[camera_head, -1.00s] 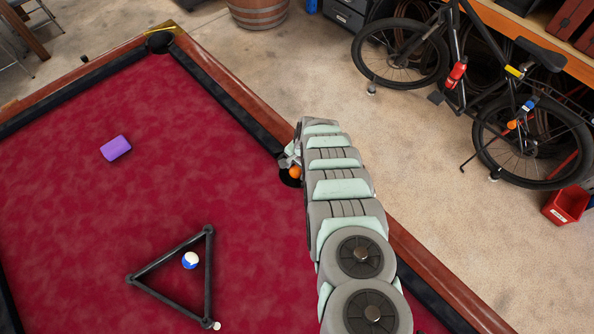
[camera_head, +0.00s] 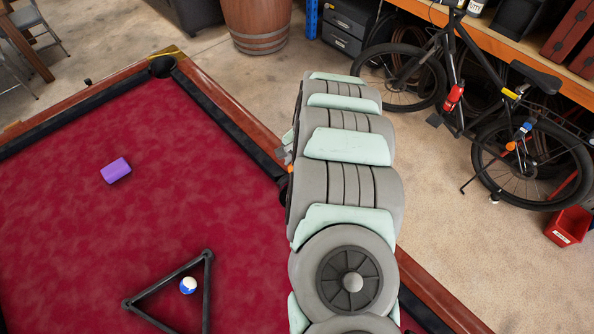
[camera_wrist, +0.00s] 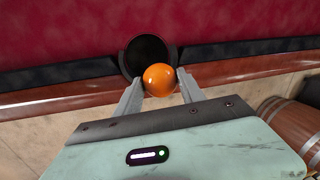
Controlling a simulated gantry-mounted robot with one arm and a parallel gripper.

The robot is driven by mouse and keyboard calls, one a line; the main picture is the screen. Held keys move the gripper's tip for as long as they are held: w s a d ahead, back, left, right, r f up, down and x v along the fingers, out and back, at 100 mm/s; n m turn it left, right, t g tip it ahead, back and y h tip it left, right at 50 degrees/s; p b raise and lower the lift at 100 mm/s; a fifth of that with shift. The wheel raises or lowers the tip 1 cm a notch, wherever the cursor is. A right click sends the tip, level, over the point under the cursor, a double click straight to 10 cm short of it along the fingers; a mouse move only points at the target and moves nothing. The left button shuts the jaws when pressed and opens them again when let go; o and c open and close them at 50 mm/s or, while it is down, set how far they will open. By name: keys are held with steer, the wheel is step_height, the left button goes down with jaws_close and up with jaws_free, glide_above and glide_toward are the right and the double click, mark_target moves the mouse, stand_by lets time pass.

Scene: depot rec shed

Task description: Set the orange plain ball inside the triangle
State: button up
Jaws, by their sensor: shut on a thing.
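The orange plain ball (camera_wrist: 159,80) is between the two fingers of my gripper (camera_wrist: 160,88) in the wrist view, and the gripper is shut on it. The dark round pocket (camera_wrist: 148,55) of the table shows just beyond the ball. In the head view my arm hides most of the gripper, with only an orange sliver (camera_head: 290,169) showing at its left edge. The black triangle (camera_head: 207,290) lies on the red cloth at the lower middle, partly cut off by the frame. A blue and white ball (camera_head: 188,285) rests inside it.
A purple block (camera_head: 116,170) lies on the cloth to the left. The wooden table rim (camera_head: 226,100) runs along the back right. A bicycle (camera_head: 470,110), a barrel (camera_head: 256,22) and a red bin (camera_head: 568,226) stand on the floor beyond. The cloth between block and triangle is clear.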

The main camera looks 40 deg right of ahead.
steer(key=shift+a+r, duration=0.1)
steer(key=shift+r, duration=0.35)
steer(key=shift+a+r+p, duration=0.2)
steer(key=shift+a+p, duration=0.3)
steer(key=shift+p, duration=0.15)
steer(key=a+f+p, duration=0.2)
steer(key=a+p, duration=0.3)
steer(key=a, duration=1.2)
steer(key=a+f+p, duration=0.3)
steer(key=a+p, duration=0.3)
steer(key=a, duration=1.2)
steer(key=a+f+p, duration=0.3)
steer(key=a+p, duration=0.2)
steer(key=a, duration=1.3)
steer(key=shift+s+p, duration=0.2)
steer(key=shift+p, duration=0.15)
steer(key=shift+r, duration=0.1)
steer(key=shift+f+b, duration=1.5)
steer(key=shift+f, duration=0.1)
